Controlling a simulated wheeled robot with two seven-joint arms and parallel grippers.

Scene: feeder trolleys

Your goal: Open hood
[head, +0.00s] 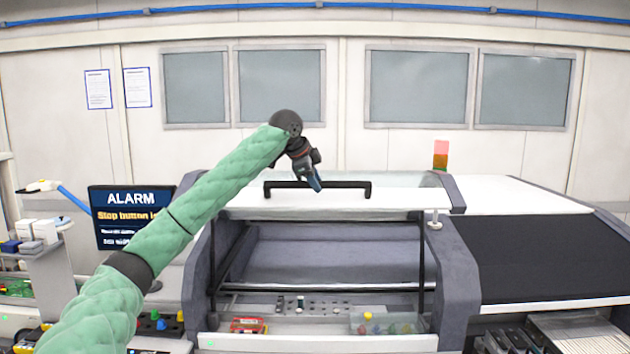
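The machine's hood (390,200) is a white panel with a clear top, and it stands raised above the machine's opening on dark side struts. A black bar handle (345,186) runs along the hood. My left gripper (316,184) is at the left half of this handle, pointing down, with its fingers overlapping the bar in the head view. I cannot tell whether the fingers are closed around the bar or just in front of it. My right gripper is not in view.
Under the hood, the open bay (330,255) holds a red box (247,325) and a clear tray of coloured parts (388,324). An alarm screen (131,215) stands left. A red and orange signal light (440,154) rises behind the hood. A dark sloped cover (540,255) lies right.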

